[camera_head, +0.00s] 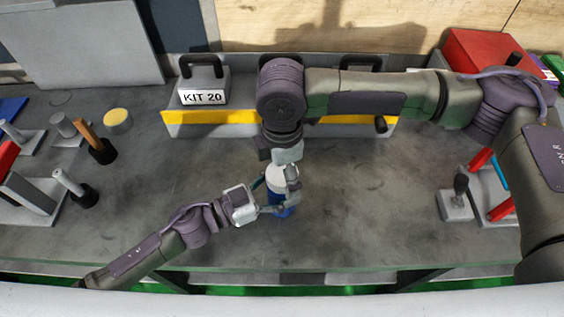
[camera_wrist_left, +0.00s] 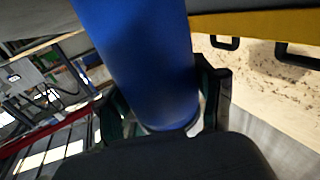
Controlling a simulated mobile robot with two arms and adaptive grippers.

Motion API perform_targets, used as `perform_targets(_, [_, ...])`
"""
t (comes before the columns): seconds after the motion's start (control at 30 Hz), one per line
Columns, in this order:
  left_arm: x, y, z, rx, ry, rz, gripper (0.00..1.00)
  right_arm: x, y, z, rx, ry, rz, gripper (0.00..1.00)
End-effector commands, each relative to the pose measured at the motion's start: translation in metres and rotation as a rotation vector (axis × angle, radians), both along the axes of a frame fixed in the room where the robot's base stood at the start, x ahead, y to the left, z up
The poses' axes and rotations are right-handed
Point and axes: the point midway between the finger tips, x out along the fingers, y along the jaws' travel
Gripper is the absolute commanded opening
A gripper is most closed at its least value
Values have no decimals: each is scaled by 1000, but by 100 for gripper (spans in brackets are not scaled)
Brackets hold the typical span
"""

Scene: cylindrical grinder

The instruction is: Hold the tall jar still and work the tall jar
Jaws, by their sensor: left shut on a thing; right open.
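The tall jar (camera_head: 278,208) stands on the grey table near the middle, with a blue body and a white top. In the left wrist view its blue side (camera_wrist_left: 140,60) fills the middle of the picture. My left gripper (camera_head: 268,200) comes in from the left and is shut around the jar's body; its fingers (camera_wrist_left: 155,125) show on both sides of the jar. My right gripper (camera_head: 286,178) points down from above at the jar's white top and is open. Whether its fingers touch the top cannot be told. My grippers hide part of the jar.
A grey block labelled KIT 20 (camera_head: 203,88) sits by a yellow-edged rack (camera_head: 215,117) behind the jar. Handled tools in stands (camera_head: 88,196) are at the left. A stand with red and blue handles (camera_head: 500,195) is at the right. The table's front right is clear.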

Motion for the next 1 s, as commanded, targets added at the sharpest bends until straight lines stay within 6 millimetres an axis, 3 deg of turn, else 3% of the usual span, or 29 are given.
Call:
perform_targets(0.2, [0, 0, 0, -1, 0, 0, 0, 0, 0, 0, 0, 0, 0, 94])
perform_targets(0.6, [0, 0, 0, -1, 0, 0, 0, 0, 0, 0, 1, 0, 0, 32])
perform_targets(0.8, [0, 0, 0, -1, 0, 0, 0, 0, 0, 0, 1, 0, -10, 31])
perform_targets(0.83, [0, 0, 0, -1, 0, 0, 0, 0, 0, 0, 1, 0, -10, 78])
perform_targets(0.97, [0, 0, 0, -1, 0, 0, 0, 0, 0, 0, 1, 0, -10, 100])
perform_targets(1.0, [0, 0, 0, -1, 0, 0, 0, 0, 0, 0, 1, 0, -10, 100])
